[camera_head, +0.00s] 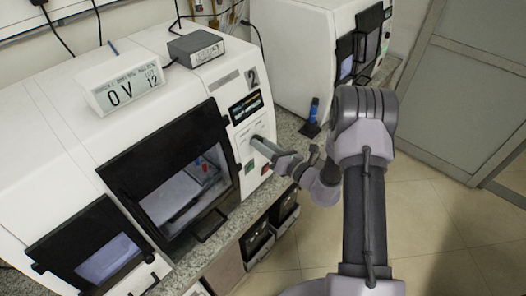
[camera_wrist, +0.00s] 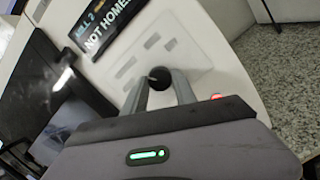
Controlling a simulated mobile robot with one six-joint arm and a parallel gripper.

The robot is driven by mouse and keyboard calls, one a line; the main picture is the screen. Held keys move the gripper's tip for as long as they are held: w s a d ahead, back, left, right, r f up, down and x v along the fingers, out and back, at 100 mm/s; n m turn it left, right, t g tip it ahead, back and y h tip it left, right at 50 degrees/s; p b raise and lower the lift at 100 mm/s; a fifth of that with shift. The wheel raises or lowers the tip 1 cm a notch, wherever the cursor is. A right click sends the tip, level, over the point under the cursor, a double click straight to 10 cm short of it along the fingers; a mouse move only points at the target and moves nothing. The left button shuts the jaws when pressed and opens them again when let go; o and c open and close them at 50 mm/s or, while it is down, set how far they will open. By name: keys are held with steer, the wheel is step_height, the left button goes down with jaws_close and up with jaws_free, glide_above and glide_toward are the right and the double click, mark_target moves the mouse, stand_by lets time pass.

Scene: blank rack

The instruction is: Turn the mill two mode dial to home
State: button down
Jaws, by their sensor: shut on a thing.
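Mill two is the white machine with a "2" on its front (camera_head: 222,80). Its screen in the wrist view reads "MILL 2" and "NOT HOME…" (camera_wrist: 108,30), with the end cut off. The mode dial (camera_wrist: 160,77) is a small dark round knob on the white panel below that screen. My gripper (camera_wrist: 160,84) is shut on the dial, one grey finger on each side. In the head view my gripper (camera_head: 258,143) reaches the panel from the right, and its fingers hide the dial. The dial's pointer and markings cannot be read.
A green button (camera_head: 249,167) and a red button (camera_head: 265,170) sit below the dial. The mill's dark-framed window (camera_head: 175,185) is to its left. A second white machine (camera_head: 300,50) stands behind, with a blue bottle (camera_head: 314,110) on the speckled counter. The floor at right is clear.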

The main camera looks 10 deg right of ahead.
steer(key=shift+d+n+y+b, duration=0.1)
steer(key=shift+n+y+b, duration=0.5)
steer(key=shift+n+b, duration=2.4)
steer(key=shift+n, duration=0.5)
steer(key=c, duration=1)
jaws_free()
steer(key=v, duration=1.7)
steer(key=shift+d+r+p, duration=0.2)
steer(key=shift+r+p, duration=0.05)
steer(key=shift+p, duration=0.15)
